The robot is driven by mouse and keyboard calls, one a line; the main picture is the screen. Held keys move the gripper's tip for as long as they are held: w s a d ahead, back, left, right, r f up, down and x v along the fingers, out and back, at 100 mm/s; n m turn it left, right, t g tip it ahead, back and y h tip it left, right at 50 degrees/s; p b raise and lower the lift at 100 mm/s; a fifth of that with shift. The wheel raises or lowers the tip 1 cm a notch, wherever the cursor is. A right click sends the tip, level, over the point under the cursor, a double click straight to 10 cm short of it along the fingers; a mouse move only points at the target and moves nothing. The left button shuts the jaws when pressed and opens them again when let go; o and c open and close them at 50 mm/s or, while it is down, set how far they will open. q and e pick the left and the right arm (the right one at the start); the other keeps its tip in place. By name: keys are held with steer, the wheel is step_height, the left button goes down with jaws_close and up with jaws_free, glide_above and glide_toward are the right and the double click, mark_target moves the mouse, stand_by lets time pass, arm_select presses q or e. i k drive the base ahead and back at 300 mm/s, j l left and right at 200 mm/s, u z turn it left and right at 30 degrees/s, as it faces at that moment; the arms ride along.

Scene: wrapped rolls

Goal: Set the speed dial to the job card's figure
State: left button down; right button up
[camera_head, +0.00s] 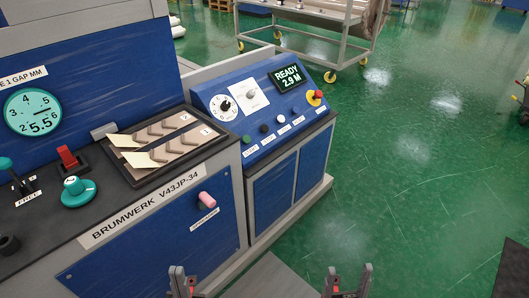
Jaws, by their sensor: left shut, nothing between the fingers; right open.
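A round white dial (224,107) with a dark knob sits on the sloped blue control panel (207,92); its markings are too small to read, so I cannot tell its setting. A square white plate (249,97) with a small grey knob is right of it. I cannot make out a job card with a readable figure. My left gripper (184,285) is shut and empty at the bottom edge, below the machine front. My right gripper (347,284) is open and empty at the bottom, right of the cabinet. Both are well apart from the dial.
A display (288,77) reads "READY 2.9 M". A red-and-yellow stop button (315,97) and several small buttons line the panel. A teal gap gauge (33,112), a teal knob (77,190) and a tray (187,149) are at left. Green floor lies open at right.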

mark_target(225, 106)
steer(key=i+l+u, duration=0.45)
steer(key=i+l, duration=0.15)
steer(key=i+l+u, duration=0.2)
steer(key=l, duration=0.3)
steer(key=i+l+u, duration=0.25)
steer(key=l, duration=0.2)
steer(key=i, duration=0.05)
